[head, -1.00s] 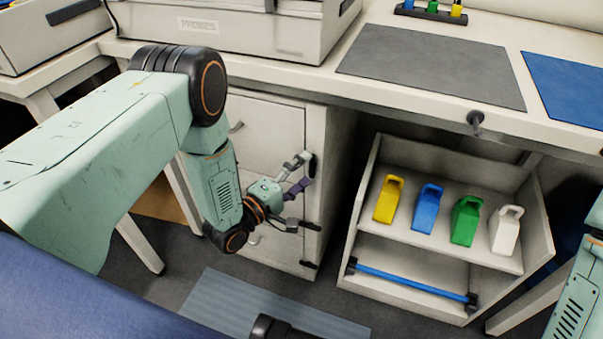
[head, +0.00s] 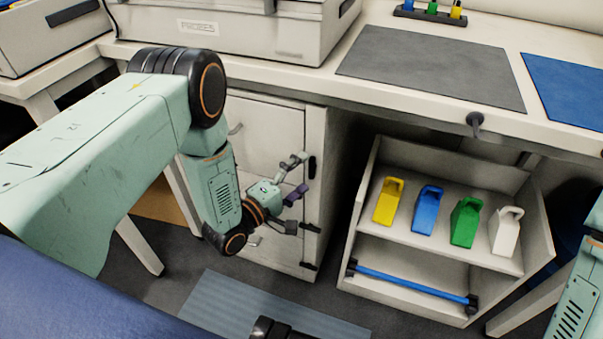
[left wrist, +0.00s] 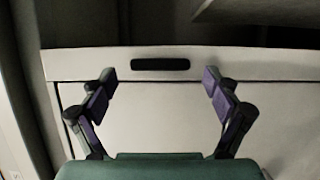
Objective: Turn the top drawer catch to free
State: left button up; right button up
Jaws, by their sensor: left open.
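The top drawer catch (head: 312,167) is a small dark bar on the pale right-hand post (head: 316,130) of the drawer cabinet. It stands upright, along the post. In the left wrist view the catch (left wrist: 160,64) lies lengthwise on the pale strip, between and beyond my fingertips. My left gripper (head: 299,174) is open and empty, just left of the catch and apart from it. Its two purple-padded fingers also show in the left wrist view (left wrist: 158,83). The top drawer front (head: 268,130) looks closed. My right gripper is not visible.
Two lower catches (head: 311,228) (head: 308,265) lie crosswise on the same post. The worktop (head: 400,105) overhangs the cabinet. An open shelf unit (head: 365,200) with coloured containers stands to the right, with a gap between.

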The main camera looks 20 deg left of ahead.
pick_arm(q)
jog(key=v, duration=1.2)
jog(key=shift+w, duration=0.1)
jog(key=x, duration=1.2)
